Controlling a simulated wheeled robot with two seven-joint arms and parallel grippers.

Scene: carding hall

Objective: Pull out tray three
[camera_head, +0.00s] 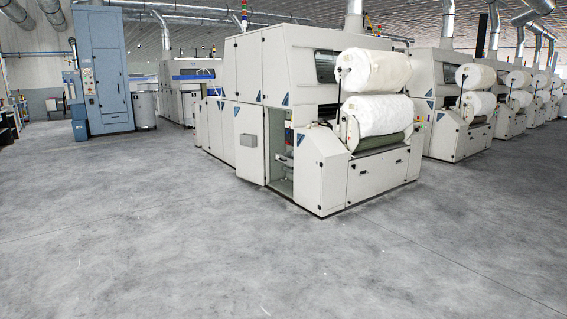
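No tray that I can make out as tray three shows in the head view. The closest large thing is a cream carding machine (300,110) in the middle, with two white fibre rolls, an upper one (373,71) and a lower one (380,114), on its front. A narrow bay (281,155) in its side stands open, and its inside is too small to make out. Neither my left nor my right gripper is in view.
More carding machines (448,95) with white rolls stand in a row to the right. A tall blue-grey cabinet (102,70) and a grey round bin (144,108) stand at the back left. The grey concrete floor (180,240) in front is clear.

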